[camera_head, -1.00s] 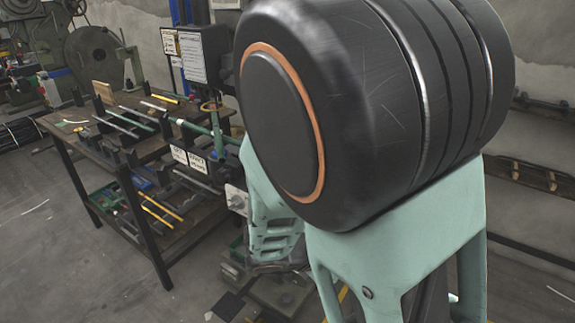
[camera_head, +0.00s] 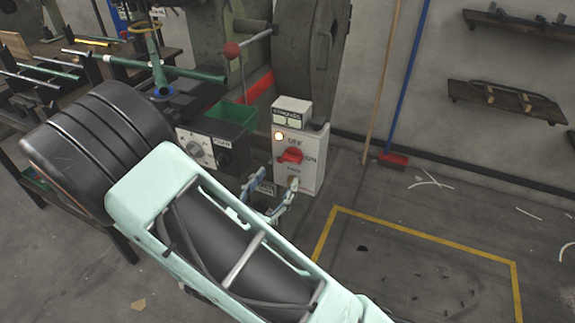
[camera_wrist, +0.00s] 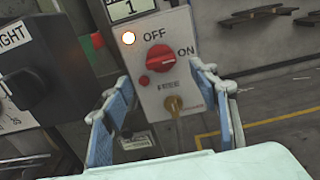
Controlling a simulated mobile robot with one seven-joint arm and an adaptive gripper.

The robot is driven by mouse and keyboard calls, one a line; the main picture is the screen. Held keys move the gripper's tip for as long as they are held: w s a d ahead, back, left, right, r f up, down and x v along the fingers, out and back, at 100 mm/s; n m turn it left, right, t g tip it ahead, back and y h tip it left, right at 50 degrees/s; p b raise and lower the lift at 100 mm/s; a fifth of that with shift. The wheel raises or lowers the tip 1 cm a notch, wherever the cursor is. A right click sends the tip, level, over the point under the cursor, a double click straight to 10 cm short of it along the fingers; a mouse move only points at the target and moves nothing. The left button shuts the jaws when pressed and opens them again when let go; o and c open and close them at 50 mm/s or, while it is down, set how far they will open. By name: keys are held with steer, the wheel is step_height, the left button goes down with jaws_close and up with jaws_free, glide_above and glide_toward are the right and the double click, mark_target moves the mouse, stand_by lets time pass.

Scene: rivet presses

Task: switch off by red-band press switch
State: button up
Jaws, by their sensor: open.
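A light grey switch box (camera_head: 311,170) stands on the front of a grey press that bears a red band (camera_head: 258,88). Its red rotary knob (camera_head: 290,155) sits between the OFF and ON labels, and the knob also shows in the wrist view (camera_wrist: 160,58). The knob's handle looks turned sideways, toward ON. A lit lamp (camera_wrist: 128,38) glows beside OFF. My gripper (camera_head: 271,190) is open and empty, low in front of the box. In the wrist view its fingers (camera_wrist: 160,78) spread below and either side of the knob, apart from it.
A smaller red button (camera_wrist: 143,80) and a yellowish fitting (camera_wrist: 173,103) are below the knob. A dark control box with a dial (camera_head: 197,150) stands left of the switch box. A workbench with rods (camera_head: 110,45) is further left. Floor inside the yellow line (camera_head: 400,232) is open.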

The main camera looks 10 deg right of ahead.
mark_target(290, 160)
steer(key=b+x, duration=0.1)
steer(key=x, duration=0.6)
steer(key=shift+w+d, duration=0.15)
steer(key=shift+c, duration=0.6)
steer(key=c, duration=1)
